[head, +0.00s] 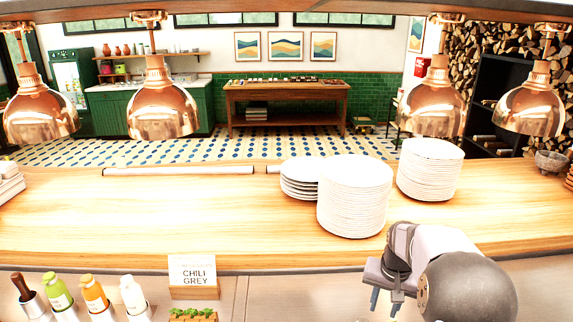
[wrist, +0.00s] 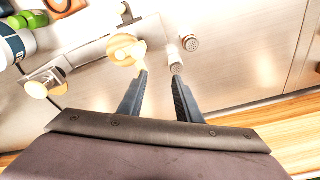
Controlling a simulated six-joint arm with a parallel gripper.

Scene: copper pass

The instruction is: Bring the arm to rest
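Beyond the fingertips, a round yellowish item (wrist: 125,49) and small white shakers (wrist: 173,60) show on a pale surface. My own arm hides part of the counter's near right side.
Stacks of white plates (head: 354,200) stand left of and behind my gripper, another stack (head: 430,170) farther back. Copper lamps (head: 432,105) hang above the pass. Bottles (head: 95,296) and a card (head: 193,271) stand at front left. The counter's left half is mostly clear.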

